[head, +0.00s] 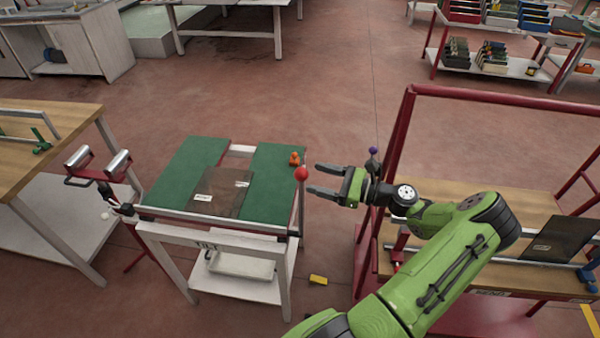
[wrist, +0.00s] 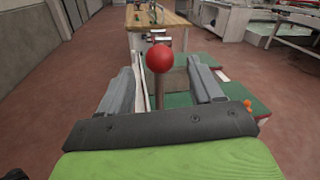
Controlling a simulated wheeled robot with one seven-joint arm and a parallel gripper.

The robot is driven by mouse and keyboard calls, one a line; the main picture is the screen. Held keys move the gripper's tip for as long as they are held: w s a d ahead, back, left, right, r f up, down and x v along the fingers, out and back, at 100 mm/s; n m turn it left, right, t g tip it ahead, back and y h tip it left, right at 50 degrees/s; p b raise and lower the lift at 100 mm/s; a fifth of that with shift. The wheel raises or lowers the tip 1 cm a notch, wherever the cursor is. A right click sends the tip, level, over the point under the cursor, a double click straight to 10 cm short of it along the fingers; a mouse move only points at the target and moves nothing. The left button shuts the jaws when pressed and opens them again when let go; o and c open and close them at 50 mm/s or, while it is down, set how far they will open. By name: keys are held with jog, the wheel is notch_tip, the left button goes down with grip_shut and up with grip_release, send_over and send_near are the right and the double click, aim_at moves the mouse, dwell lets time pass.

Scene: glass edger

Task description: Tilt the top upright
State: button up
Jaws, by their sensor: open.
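The tilt table has a green top (head: 270,192) in two panels, lying about flat on a white frame marked TILT. A dark glass pane (head: 222,192) lies across the top. A lever with a red ball knob (head: 302,173) rises at the table's right edge. My gripper (head: 312,179) is open, its fingers pointing left toward the knob. In the wrist view the red knob (wrist: 160,58) and its rod appear between the two open fingers (wrist: 165,88), near or beyond the tips. I cannot tell the exact gap; no contact shows.
An orange object (head: 294,159) sits on the top's right panel. A red-framed rack (head: 405,125) with a wooden shelf stands at right. A roller stand (head: 98,165) is at the table's left. A yellow block (head: 318,280) lies on the floor. Open floor lies behind the table.

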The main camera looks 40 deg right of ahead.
aim_at(301, 172)
jog(key=x, duration=0.5)
jog(key=shift+w+a, duration=0.2)
jog(key=shift+w, duration=0.1)
grip_shut()
